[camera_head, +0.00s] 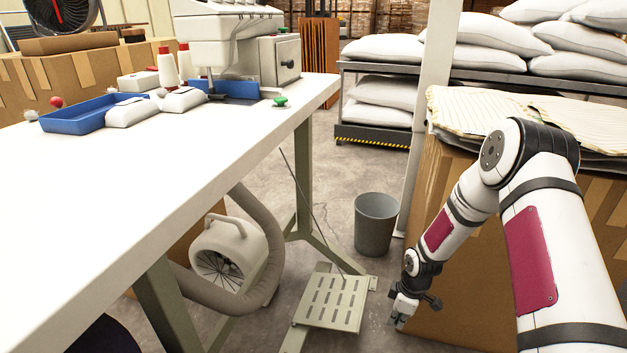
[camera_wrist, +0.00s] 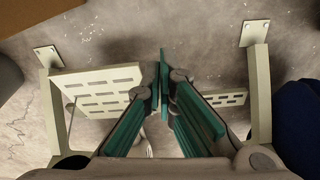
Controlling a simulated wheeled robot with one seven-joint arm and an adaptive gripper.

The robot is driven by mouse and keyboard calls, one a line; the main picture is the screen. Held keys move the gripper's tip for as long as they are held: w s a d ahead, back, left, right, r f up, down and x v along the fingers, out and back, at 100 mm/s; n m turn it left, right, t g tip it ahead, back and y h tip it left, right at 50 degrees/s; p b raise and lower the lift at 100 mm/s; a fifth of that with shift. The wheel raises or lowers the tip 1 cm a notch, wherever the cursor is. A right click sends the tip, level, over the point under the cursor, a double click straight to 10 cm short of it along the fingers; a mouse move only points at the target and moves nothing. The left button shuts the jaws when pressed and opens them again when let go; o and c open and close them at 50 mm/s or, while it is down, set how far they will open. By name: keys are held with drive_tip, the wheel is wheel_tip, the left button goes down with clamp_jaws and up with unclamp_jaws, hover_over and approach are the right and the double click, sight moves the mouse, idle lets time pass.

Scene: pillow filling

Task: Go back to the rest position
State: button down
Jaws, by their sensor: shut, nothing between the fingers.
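My gripper (camera_head: 398,318) hangs low at the lower right in the head view, pointing down beside the cardboard box. In the wrist view its two green-padded fingers (camera_wrist: 163,82) meet at the tips. It is shut and empty. Below it in the wrist view lie the floor and a slotted foot pedal (camera_wrist: 98,90), apart from the fingers. The arm is bent, with its elbow raised at the right of the head view.
A white table (camera_head: 150,180) carries a sewing machine (camera_head: 228,45) and a blue tray (camera_head: 85,120). Below are a blower (camera_head: 240,250), pedal (camera_head: 335,300) and grey bin (camera_head: 376,225). A large cardboard box (camera_head: 470,265) with striped covers stands by my arm. Pillows (camera_head: 385,48) fill a rack behind.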

drive_tip(key=s+r+m+h, duration=0.1)
drive_tip(key=s+r+m, duration=0.3)
drive_tip(key=r, duration=1.2)
drive_tip(key=s+r+m+h, duration=0.15)
drive_tip(key=s+r, duration=0.45)
drive_tip(key=r, duration=1)
drive_tip(key=s+a+r+m, duration=0.1)
drive_tip(key=s+r+m, duration=0.3)
drive_tip(key=s+r, duration=0.75)
drive_tip(key=s+a+m+y, duration=0.2)
drive_tip(key=s+a+m, duration=0.15)
drive_tip(key=s, duration=1.45)
wheel_tip(320, 180, up, 33)
drive_tip(key=d+t+p, duration=0.1)
drive_tip(key=t+p, duration=0.2)
drive_tip(key=p, duration=2.8)
drive_tip(key=shift+w+t, duration=0.3)
drive_tip(key=shift+w, duration=0.1)
